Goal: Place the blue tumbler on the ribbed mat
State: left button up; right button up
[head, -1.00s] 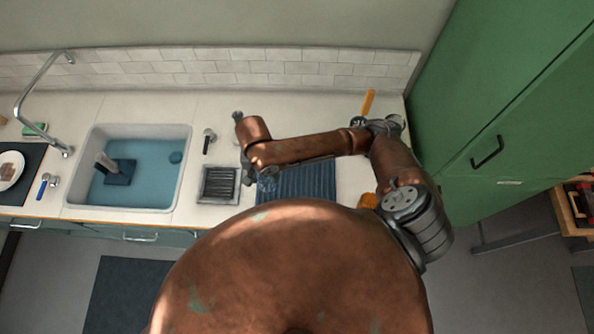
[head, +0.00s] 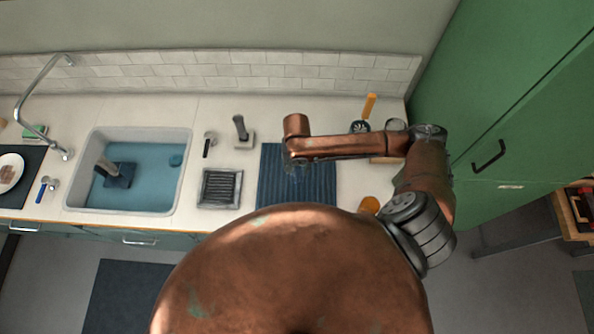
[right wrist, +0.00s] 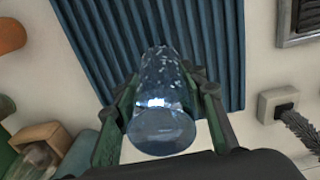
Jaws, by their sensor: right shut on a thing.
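The blue tumbler is clear, pale blue glass with light flecks. In the right wrist view the blue tumbler (right wrist: 162,118) sits between the fingers of my right gripper (right wrist: 165,84), which is shut on it. In the head view my right gripper (head: 293,160) is over the left part of the ribbed mat, and the tumbler (head: 297,172) shows only faintly under it. The ribbed mat (head: 268,185) is dark blue and flat on the counter; its ribs also show in the right wrist view (right wrist: 222,45). I cannot tell the gap between tumbler and mat. My left gripper is out of view.
A grey ribbed tray (head: 219,188) lies left of the mat, with a brush on a square base (head: 243,139) behind it. A sink (head: 131,170) is farther left. An orange-handled brush (head: 369,106) and a glass (head: 395,125) stand behind my arm.

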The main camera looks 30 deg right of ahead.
aim_at(297, 172)
notch_tip(297, 172, down, 3)
jog(key=shift+r, duration=0.2)
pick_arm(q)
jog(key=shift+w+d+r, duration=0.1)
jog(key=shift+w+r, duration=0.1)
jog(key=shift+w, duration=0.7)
pick_arm(e)
jog(key=shift+f, duration=0.2)
jog(key=o, duration=1.5)
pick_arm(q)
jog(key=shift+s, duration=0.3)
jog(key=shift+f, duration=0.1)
pick_arm(e)
jog(key=shift+r, duration=0.3)
pick_arm(q)
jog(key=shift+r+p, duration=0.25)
jog(key=shift+p, duration=0.1)
pick_arm(e)
notch_tip(297, 172, up, 12)
jog(key=shift+a+f, duration=0.1)
jog(key=shift+f, duration=0.1)
